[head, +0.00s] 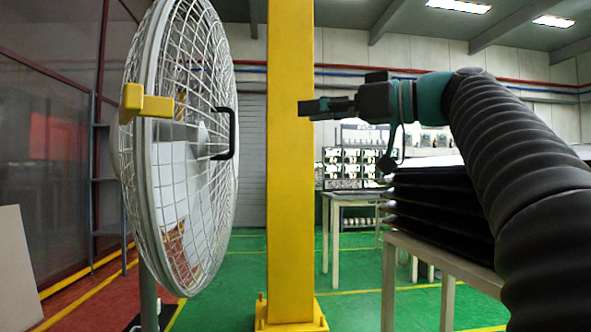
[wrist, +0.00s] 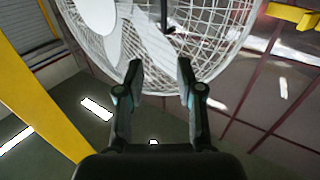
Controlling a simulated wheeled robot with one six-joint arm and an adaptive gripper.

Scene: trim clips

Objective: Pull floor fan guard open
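The floor fan (head: 180,150) stands at the left in the head view, with a round white wire guard. A black handle (head: 228,134) sticks out from the guard's right face. A yellow clip (head: 145,103) sits on the guard's left rim. My gripper (head: 303,107) is to the right of the handle, at a slightly higher level and apart from it, pointing left. In the wrist view my gripper (wrist: 158,68) has its fingers spread with nothing between them. The guard (wrist: 210,35) is ahead, the handle (wrist: 164,14) is at the top, and the yellow clip (wrist: 293,15) is at upper right.
A yellow post (head: 290,160) rises from the green floor behind my gripper in the head view. A table (head: 440,262) with a stack of black sheets (head: 440,210) stands at the right under my arm. A grey panel (head: 18,270) leans at lower left.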

